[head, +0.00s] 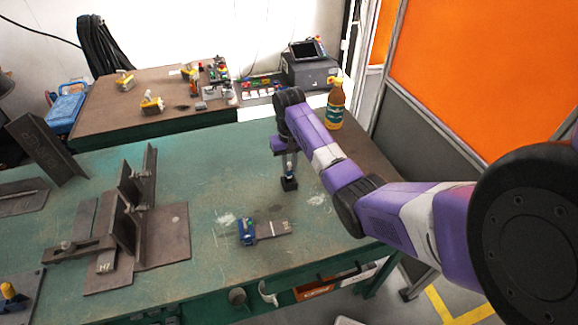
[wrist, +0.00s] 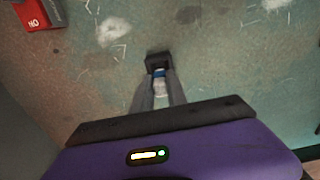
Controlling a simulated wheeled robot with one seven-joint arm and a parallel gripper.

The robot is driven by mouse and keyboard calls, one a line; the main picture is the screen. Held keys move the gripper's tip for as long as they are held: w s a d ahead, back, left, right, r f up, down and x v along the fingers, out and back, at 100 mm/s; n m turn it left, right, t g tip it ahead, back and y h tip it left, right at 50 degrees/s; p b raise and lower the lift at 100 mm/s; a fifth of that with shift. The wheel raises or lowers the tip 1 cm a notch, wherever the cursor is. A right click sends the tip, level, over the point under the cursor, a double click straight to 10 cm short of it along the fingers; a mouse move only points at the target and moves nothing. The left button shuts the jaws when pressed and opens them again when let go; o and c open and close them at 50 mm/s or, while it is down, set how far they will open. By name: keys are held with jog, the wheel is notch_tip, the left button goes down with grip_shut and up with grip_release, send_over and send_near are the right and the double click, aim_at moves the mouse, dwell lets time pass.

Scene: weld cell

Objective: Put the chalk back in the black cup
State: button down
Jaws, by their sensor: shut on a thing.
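My gripper (head: 289,160) points down over the green table, right of the middle in the head view. It is shut on the chalk (wrist: 161,88), a pale stick with a blue band, between its two fingers in the wrist view. The black cup (head: 289,184) is a small dark square holder standing on the table directly below the gripper. The cup also shows in the wrist view (wrist: 157,58), just beyond the fingertips. The chalk's lower end is at the cup's mouth; I cannot tell whether it is inside.
A blue clamp-like tool (head: 246,232) and a flat metal piece (head: 273,229) lie nearer on the green table (head: 215,265). Welded steel plates (head: 160,238) stand at left. A bottle (head: 335,106) stands behind right. A red block (wrist: 38,14) shows in the wrist view. Table around the cup is clear.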

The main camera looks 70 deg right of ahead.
jog(key=shift+f+b, duration=0.95)
jog(key=shift+f, duration=0.8)
jog(key=shift+f, duration=0.25)
jog(key=c, duration=1.2)
grip_release()
jog(key=shift+c, duration=0.2)
jog(key=shift+r+b, duration=0.4)
jog(key=shift+r, duration=3.5)
